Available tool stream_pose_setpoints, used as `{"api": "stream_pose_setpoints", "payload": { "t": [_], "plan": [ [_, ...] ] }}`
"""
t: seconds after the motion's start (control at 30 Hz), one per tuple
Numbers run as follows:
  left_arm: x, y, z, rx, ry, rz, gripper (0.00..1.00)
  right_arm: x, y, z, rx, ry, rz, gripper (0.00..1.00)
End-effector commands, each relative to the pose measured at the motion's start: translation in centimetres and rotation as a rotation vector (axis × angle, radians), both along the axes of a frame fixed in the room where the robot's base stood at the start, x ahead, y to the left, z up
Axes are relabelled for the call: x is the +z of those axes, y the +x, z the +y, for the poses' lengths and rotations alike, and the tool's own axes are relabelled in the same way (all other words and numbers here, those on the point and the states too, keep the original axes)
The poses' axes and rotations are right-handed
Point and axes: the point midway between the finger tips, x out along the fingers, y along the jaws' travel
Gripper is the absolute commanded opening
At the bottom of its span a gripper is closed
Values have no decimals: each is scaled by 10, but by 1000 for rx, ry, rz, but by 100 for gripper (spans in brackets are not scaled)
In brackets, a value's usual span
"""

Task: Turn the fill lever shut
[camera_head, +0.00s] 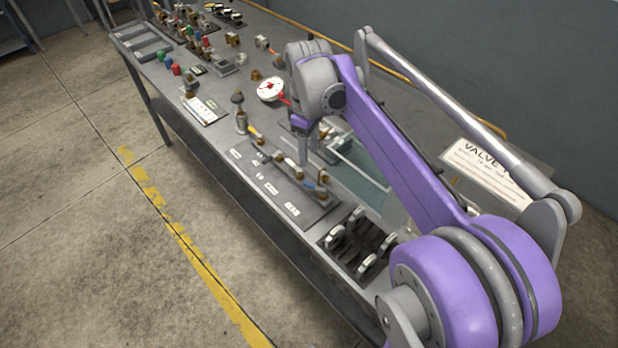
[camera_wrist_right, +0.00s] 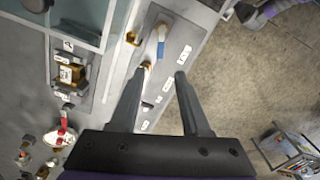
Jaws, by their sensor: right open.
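A dark labelled valve plate (camera_head: 285,205) lies along the bench's front edge, with small lever valves on it. A blue-handled lever (camera_head: 310,184) sits on the plate; in the right wrist view a blue-handled lever (camera_wrist_right: 161,42) stands just beyond my fingertips. A yellow-handled lever (camera_head: 256,131) is farther along the bench. The labels are too small to read, so I cannot tell which lever is the fill lever. My right gripper (camera_head: 304,150) points down over the plate; its spread fingers (camera_wrist_right: 166,72) hold nothing. My left gripper is out of view.
A glass tank (camera_head: 362,175) stands behind the plate. A white gauge (camera_head: 271,89) with a red handle is farther along. A printed valve sign (camera_head: 485,172) is at the right. Open floor lies left of the bench.

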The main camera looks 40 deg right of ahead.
Motion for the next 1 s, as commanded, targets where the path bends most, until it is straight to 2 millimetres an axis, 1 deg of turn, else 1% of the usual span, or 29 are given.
{"api": "stream_pose_setpoints", "payload": {
  "t": [0.17, 0.4, 0.5, 0.6, 0.73, 1.0],
  "plan": [
    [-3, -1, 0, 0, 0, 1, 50, -25, 0, 0, 1, 1, 1, 47],
    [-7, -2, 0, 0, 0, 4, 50, -71, 0, 0, 0, 0, 0, 47],
    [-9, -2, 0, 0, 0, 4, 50, -86, 0, 0, 0, 0, 0, 47],
    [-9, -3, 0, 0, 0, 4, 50, -97, 0, 0, 0, 0, -1, 47],
    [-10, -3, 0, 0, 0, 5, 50, -104, 0, 0, 0, -1, -1, 47],
    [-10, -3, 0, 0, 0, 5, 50, -105, 0, 0, 0, -1, -1, 47]
  ]
}}
